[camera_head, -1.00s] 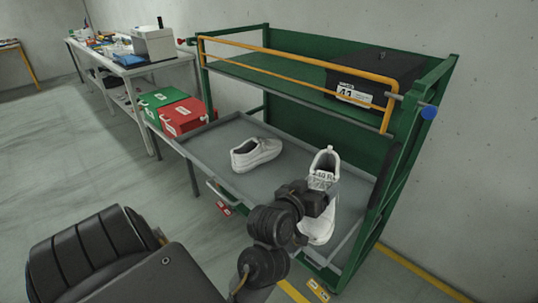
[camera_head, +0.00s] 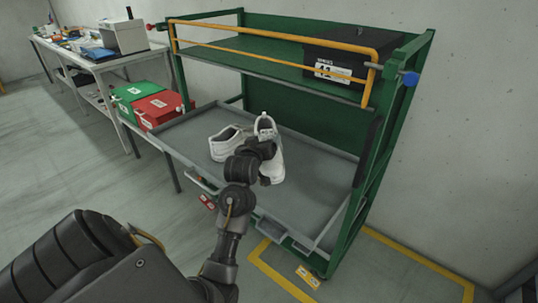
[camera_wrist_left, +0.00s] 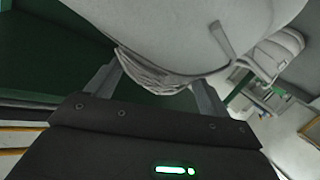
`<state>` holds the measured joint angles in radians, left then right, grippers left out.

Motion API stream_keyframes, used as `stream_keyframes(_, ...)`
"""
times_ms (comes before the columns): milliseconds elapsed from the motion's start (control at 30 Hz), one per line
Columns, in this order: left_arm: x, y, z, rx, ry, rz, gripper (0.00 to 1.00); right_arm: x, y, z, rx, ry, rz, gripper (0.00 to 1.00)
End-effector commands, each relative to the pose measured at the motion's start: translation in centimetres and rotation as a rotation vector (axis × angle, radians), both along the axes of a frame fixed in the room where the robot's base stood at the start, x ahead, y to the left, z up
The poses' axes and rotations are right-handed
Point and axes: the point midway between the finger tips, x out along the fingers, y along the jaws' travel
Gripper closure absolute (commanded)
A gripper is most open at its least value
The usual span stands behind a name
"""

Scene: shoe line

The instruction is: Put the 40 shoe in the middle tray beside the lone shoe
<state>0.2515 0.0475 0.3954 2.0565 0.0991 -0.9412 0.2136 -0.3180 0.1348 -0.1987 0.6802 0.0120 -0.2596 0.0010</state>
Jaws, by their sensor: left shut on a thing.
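A white lone shoe (camera_head: 226,146) rests on the grey middle tray (camera_head: 312,192) of the green rack. My left gripper (camera_head: 262,150) is shut on a second white shoe (camera_head: 269,128), the 40 shoe, just right of the lone shoe. The held shoe looks upright, with its heel toward the back. I cannot tell whether it touches the tray. In the left wrist view the held shoe (camera_wrist_left: 190,30) fills the top between the fingers, and the lone shoe (camera_wrist_left: 278,50) shows at the right. My right gripper is out of view.
A black shoe box (camera_head: 350,55) stands on the upper shelf behind an orange rail (camera_head: 270,57). Green (camera_head: 136,93) and red (camera_head: 160,107) boxes are left of the rack. The tray's right part is clear.

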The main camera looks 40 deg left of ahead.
Motion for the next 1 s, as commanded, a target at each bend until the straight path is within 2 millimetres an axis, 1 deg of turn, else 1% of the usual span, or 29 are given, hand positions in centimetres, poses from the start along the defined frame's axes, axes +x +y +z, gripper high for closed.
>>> stream_keyframes(33,1.4,0.2,-0.5,-0.001,-0.001,-0.001,0.69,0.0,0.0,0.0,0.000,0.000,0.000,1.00)
stream_keyframes(67,2.2,0.4,-0.9,-0.002,-0.001,-0.001,0.69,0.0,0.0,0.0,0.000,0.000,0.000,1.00)
stream_keyframes(100,2.8,0.5,-1.9,-0.002,0.002,0.000,0.69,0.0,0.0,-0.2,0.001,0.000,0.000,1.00)
stream_keyframes(200,4.3,0.8,-3.8,0.000,0.001,0.000,0.69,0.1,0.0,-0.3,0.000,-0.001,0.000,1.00)
stream_keyframes(333,5.6,1.0,-5.3,0.000,-0.001,-0.001,0.69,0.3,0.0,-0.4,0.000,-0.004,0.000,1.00)
stream_keyframes(433,6.2,1.1,-5.9,0.001,-0.003,0.000,0.69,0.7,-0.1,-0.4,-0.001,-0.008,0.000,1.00)
stream_keyframes(667,6.6,1.2,-6.5,0.001,-0.003,0.000,0.69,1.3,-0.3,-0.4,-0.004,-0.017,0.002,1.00)
stream_keyframes(700,6.9,1.3,-7.0,0.000,-0.001,0.000,0.69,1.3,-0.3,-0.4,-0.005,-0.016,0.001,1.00)
stream_keyframes(833,6.8,1.3,-8.9,0.000,-0.001,0.001,0.69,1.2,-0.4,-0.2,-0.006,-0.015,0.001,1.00)
stream_keyframes(900,6.8,1.3,-9.5,0.000,-0.002,0.002,0.69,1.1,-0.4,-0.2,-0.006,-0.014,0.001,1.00)
stream_keyframes(1000,6.8,1.3,-9.8,0.001,-0.003,0.001,0.69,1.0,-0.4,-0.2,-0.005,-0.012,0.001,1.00)
